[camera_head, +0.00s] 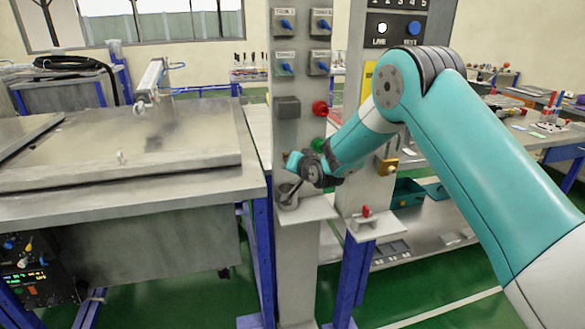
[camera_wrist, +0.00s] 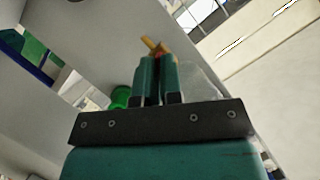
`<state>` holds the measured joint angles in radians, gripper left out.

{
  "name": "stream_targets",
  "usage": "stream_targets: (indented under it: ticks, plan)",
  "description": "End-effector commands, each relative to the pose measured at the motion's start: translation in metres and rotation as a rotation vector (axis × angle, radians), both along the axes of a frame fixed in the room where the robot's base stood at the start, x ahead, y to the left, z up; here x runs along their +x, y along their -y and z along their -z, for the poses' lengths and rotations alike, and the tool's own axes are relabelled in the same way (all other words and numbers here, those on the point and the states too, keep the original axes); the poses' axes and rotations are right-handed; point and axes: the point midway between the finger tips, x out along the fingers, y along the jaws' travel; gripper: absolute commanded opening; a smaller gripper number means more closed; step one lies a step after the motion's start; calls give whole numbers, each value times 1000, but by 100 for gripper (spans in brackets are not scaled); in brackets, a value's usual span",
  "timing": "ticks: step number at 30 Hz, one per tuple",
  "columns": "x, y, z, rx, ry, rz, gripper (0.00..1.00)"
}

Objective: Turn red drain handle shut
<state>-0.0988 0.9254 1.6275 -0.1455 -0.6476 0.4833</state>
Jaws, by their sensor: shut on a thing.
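My gripper (camera_head: 296,163) is at the grey post, just above a small grey cup (camera_head: 288,197) on a ledge. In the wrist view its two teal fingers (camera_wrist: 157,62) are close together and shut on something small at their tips. A yellow brass-like piece (camera_wrist: 152,43) sticks out past the tips, with a small reddish bit (camera_wrist: 160,53) beside it. This looks like the drain valve and its red handle, but the fingers hide most of it. I cannot tell the handle's angle.
The grey post (camera_head: 288,130) carries blue switches, a red button (camera_head: 320,108) and a green button (camera_head: 318,145) close to my wrist. A small red piece (camera_head: 366,211) stands on the right ledge, below a brass block (camera_head: 387,166). A metal-lidded bench (camera_head: 120,150) stands left.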

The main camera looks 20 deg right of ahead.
Motion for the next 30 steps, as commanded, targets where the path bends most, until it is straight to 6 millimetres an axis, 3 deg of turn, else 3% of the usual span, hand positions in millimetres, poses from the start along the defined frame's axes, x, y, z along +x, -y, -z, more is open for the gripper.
stream_targets:
  ticks: [30]
  plan:
    - [0,-5,3,-948,-1,-1,0]
